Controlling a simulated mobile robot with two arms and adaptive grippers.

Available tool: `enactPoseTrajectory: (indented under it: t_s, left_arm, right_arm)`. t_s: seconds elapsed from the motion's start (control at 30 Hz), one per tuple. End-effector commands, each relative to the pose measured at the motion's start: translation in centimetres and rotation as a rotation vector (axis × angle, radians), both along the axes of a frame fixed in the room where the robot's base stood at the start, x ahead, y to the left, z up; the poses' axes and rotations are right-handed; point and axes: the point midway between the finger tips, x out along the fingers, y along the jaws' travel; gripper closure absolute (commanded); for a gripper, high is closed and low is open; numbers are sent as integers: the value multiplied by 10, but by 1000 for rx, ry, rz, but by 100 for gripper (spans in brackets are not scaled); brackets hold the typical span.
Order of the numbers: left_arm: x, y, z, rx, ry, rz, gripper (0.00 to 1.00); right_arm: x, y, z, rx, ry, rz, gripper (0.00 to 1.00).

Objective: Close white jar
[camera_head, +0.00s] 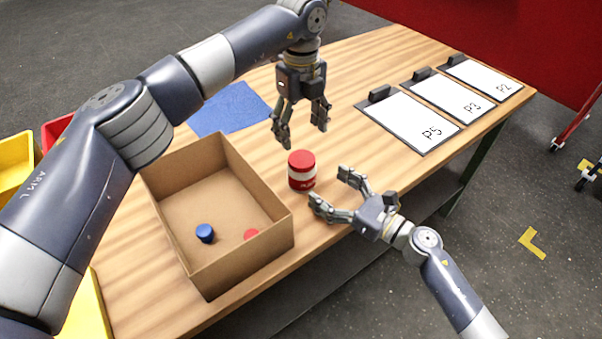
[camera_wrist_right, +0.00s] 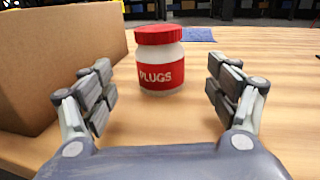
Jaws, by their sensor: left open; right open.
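The white jar (camera_head: 301,175) stands upright on the wooden table, right of the cardboard box. In the right wrist view the white jar (camera_wrist_right: 161,74) has a red label reading "PLUGS", and a red lid (camera_wrist_right: 158,35) sits on its top. Whether the lid is screwed tight cannot be told. My left gripper (camera_head: 303,137) is open and empty, pointing down above and behind the jar.
The open cardboard box (camera_head: 216,255) holds a blue piece (camera_head: 205,233) and a red piece (camera_head: 251,235). A blue mat (camera_head: 228,108) lies behind it. White boards marked P5 (camera_head: 408,121), P3 (camera_head: 452,99) and P2 (camera_head: 488,80) lie at the right. The table between jar and boards is clear.

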Motion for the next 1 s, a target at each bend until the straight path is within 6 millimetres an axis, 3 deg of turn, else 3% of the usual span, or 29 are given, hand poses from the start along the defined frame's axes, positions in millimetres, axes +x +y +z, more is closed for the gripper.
enactPoseTrajectory:
  t_s: [0.4,0.9,1.0]
  left_arm:
    - [0,0,0,0,0,-1,31]
    - [0,-1,0,0,0,-1,31]
    - [0,-1,0,0,0,-1,31]
  right_arm:
    - [47,54,1,2,-1,1,19]
    - [56,65,0,-1,-1,1,19]
    - [56,65,0,-1,-1,1,39]
